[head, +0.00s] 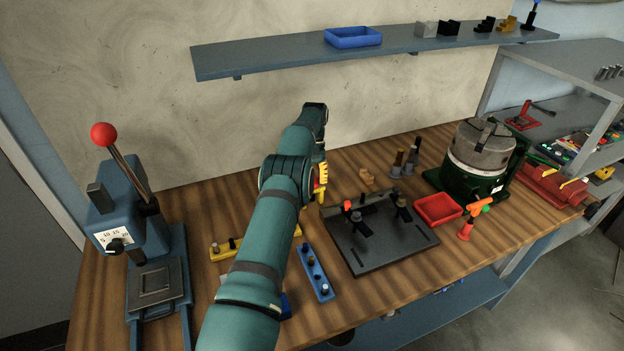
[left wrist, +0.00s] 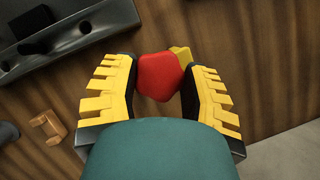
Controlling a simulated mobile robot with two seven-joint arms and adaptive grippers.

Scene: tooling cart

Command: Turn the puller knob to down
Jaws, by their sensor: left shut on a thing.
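My left gripper (head: 320,183) is above the wooden bench, just left of the black fixture plate. In the left wrist view its yellow ribbed fingers (left wrist: 160,88) are shut on a red rounded piece (left wrist: 160,76) with a small yellow part behind it. In the head view my arm mostly hides this piece. I cannot tell which part is the puller knob. My right gripper is not in view.
A blue press (head: 125,215) with a red ball lever (head: 103,134) stands at the left. Blue (head: 316,272) and yellow (head: 222,250) peg strips lie near my arm. A red tray (head: 438,208) and green-based machine (head: 475,178) stand right. A shelf (head: 285,55) runs above.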

